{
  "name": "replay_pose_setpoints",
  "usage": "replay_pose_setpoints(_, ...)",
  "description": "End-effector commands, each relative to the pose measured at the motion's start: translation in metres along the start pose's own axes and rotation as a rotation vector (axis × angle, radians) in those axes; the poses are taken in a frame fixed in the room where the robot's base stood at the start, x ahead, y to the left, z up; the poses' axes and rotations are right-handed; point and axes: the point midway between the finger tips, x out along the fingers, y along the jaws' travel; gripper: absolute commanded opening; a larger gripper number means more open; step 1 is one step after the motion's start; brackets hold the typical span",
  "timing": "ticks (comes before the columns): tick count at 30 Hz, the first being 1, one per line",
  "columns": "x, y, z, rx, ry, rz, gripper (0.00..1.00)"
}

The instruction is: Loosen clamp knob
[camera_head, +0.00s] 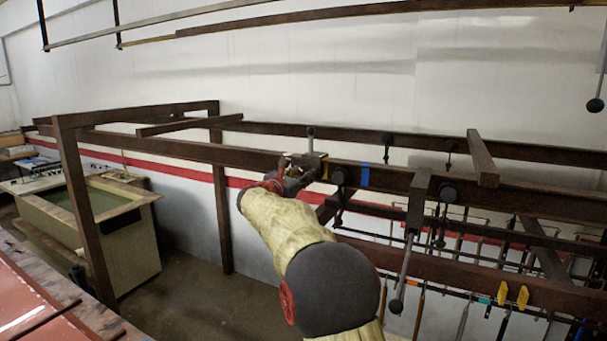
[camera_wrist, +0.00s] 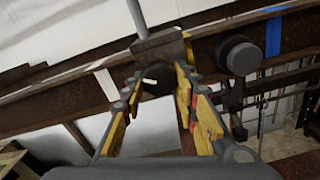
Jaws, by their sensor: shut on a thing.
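My gripper (camera_head: 296,178) reaches to the brown rack rail (camera_head: 400,180) at a grey clamp body. In the wrist view its two yellow-padded fingers (camera_wrist: 157,80) sit on either side of a round black clamp knob (camera_wrist: 158,84) with a short white mark. The fingers are shut on this knob. The grey clamp body (camera_wrist: 160,48) lies against the rail just above the knob, with a grey rod rising from it. In the head view the knob is hidden behind my gripper, and the clamp (camera_head: 314,158) shows just beyond it.
A second black knob (camera_wrist: 238,55) is right of the gripped one, beside blue tape (camera_wrist: 273,38). Another clamp with a hanging lever (camera_head: 404,268) is farther right. Hanging tools fill the space below the rail. An open-topped tank (camera_head: 135,250) stands left.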

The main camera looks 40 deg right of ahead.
Motion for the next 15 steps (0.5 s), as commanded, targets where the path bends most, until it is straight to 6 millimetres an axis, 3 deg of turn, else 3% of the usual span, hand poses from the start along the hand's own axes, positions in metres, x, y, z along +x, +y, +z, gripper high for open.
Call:
replay_pose_setpoints(4, 0.0002, -0.0005, -0.0045, -0.003, 0.005, -0.001, 0.05)
replay_pose_setpoints(5, 0.0002, -0.0006, -0.0045, -0.003, 0.005, -0.001, 0.31)
replay_pose_setpoints(15, 0.0001, -0.0003, -0.0018, 0.0, 0.002, 0.0, 0.49)
